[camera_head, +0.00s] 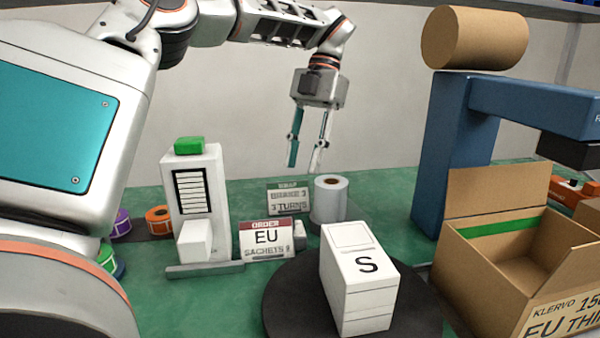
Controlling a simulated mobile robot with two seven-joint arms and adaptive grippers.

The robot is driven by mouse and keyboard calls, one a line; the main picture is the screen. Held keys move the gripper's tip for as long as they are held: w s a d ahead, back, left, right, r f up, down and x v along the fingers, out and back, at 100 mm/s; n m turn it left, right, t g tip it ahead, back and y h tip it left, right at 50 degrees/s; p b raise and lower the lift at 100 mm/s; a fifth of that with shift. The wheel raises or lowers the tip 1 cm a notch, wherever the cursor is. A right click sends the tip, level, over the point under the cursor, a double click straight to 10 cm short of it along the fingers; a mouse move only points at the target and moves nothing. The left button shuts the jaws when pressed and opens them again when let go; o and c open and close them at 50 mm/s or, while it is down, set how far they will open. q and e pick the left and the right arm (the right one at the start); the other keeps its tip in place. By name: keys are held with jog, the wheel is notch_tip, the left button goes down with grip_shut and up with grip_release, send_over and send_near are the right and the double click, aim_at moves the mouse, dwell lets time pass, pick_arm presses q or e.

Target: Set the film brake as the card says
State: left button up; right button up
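A small wrap card (288,198) stands at the back of the green bench; it appears to read "BRAKE 3" and "3 TURNS". A pale film roll (330,199) stands upright just right of it. A small grey part (299,236) shows below the roll, partly hidden by the order card; I cannot tell whether it is the film brake. A white tower (195,195) with a striped scale and green top stands at the left. My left gripper (304,168) hangs open and empty, above and behind the wrap card. My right gripper is not in view.
An order card (267,240) reads "EU". A white box marked "S" (359,279) sits on a black turntable (285,300). An open carton (520,250) and a blue frame (445,150) bearing a brown roll (475,38) stand at the right. Purple and orange reels (158,218) lie left.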

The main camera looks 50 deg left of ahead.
aim_at(289, 215)
pick_arm(q)
jog(key=s+f+n+t+h, duration=0.1)
jog(key=n, duration=0.2)
jog(key=s+a+f+n+h, duration=0.1)
jog(key=f+n, duration=0.1)
jog(key=n, duration=0.2)
jog(key=s+f+n+t+h, duration=0.1)
jog(key=n, duration=0.2)
jog(key=shift+s+a+f+t+b, duration=0.15)
jog(key=shift+s+f+t+b, duration=0.15)
jog(key=shift+s+f+b, duration=0.1)
jog(key=b+x, duration=0.1)
jog(key=x, duration=0.5)
jog(key=shift+f, duration=0.35)
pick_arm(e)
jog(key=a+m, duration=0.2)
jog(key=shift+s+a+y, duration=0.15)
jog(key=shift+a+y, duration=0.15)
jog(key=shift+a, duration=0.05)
pick_arm(q)
grip_shut()
